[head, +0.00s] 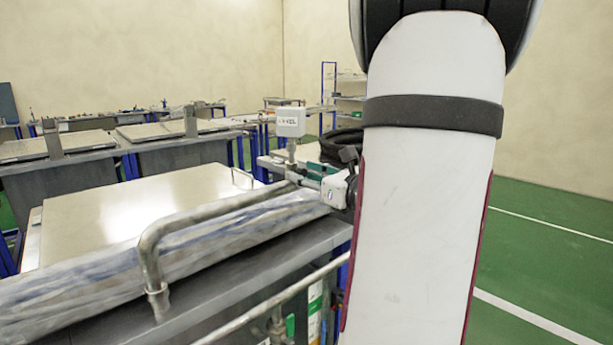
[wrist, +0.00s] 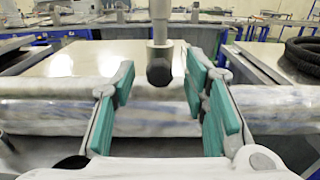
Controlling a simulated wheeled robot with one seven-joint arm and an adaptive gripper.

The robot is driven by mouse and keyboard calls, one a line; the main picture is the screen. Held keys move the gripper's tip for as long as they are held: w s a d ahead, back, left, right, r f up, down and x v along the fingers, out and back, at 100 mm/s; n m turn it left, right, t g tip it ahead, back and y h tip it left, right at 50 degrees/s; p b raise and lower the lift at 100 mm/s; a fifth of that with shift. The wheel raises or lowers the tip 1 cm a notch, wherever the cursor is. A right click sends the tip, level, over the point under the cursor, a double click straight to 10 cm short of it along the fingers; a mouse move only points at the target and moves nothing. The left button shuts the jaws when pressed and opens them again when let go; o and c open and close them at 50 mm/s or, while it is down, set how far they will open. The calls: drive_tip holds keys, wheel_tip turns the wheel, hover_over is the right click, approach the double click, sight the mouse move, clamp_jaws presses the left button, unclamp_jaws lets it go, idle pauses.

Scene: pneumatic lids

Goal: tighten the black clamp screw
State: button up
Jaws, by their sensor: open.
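A round black knob (wrist: 159,70), which looks like the black clamp screw, sits at the lower end of an upright grey post (wrist: 159,30) in the wrist view. My gripper (wrist: 160,86) is open, its teal-padded fingers on either side of the knob in the picture. A gap shows between the knob and each pad, and nothing is held. Whether the knob lies fully between the pads in depth, I cannot tell. In the head view my gripper (head: 308,172) is beside the post, which carries a white box (head: 290,122) marked with letters. The knob is not clear there.
A grey pipe (head: 205,218) runs along the front of a flat metal lid (head: 150,205), over a crumpled pale wrap (head: 80,260). Black coiled hose (wrist: 300,58) lies to the right. Other lidded tanks stand behind. Green floor (head: 555,215) is open at right.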

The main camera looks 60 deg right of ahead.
clamp_jaws()
